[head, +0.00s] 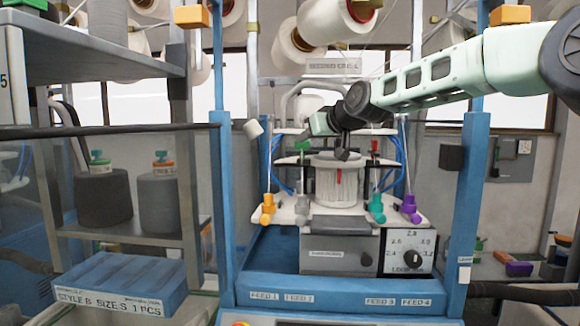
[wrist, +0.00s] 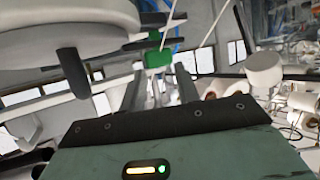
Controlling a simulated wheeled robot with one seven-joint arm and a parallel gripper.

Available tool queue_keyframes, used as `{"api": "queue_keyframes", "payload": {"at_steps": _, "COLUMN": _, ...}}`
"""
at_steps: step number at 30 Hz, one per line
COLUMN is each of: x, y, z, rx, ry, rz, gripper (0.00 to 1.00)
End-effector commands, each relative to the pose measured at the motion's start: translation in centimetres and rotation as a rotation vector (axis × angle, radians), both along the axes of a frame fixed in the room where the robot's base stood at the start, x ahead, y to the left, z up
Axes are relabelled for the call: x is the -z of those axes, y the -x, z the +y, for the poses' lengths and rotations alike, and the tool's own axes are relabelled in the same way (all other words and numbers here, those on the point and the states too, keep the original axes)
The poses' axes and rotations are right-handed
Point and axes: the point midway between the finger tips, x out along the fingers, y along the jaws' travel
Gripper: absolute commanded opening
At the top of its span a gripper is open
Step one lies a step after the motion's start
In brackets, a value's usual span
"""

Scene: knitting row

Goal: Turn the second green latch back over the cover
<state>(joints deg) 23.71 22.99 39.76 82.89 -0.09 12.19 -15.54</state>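A small green latch (head: 303,146) shows at the left of the white ribbed cylinder (head: 338,183) on the machine in the head view. A green block that looks like a latch (wrist: 158,58) also shows in the wrist view, beyond my fingers and closer to the right one. A second green latch cannot be made out apart from it. My gripper (head: 342,153) is just above the cylinder's top; its black fingers stand wide apart in the wrist view (wrist: 128,78) with nothing between them. A large round white part (wrist: 65,30), perhaps the cover, is close beside the left finger.
A red-topped part (head: 375,147) stands right of the cylinder. Yellow, grey, teal (head: 376,208) and purple (head: 409,207) fittings line the front plate. Blue posts (head: 222,190) flank the machine. Yarn cones (head: 325,22) hang above. A dial (head: 407,251) sits at lower right.

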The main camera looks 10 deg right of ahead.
Motion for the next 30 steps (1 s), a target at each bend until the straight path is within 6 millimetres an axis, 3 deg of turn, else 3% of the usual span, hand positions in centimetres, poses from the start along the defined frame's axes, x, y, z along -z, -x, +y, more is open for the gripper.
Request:
{"api": "queue_keyframes", "payload": {"at_steps": 7, "x": 1.5, "y": -3.7, "z": 1.8, "rx": -0.004, "ry": 0.0, "rz": 0.005, "gripper": 0.32}}
{"api": "queue_keyframes", "payload": {"at_steps": 30, "x": 1.8, "y": -3.3, "z": 1.7, "rx": 0.235, "ry": 0.002, "rz": -0.001, "gripper": 0.32}}
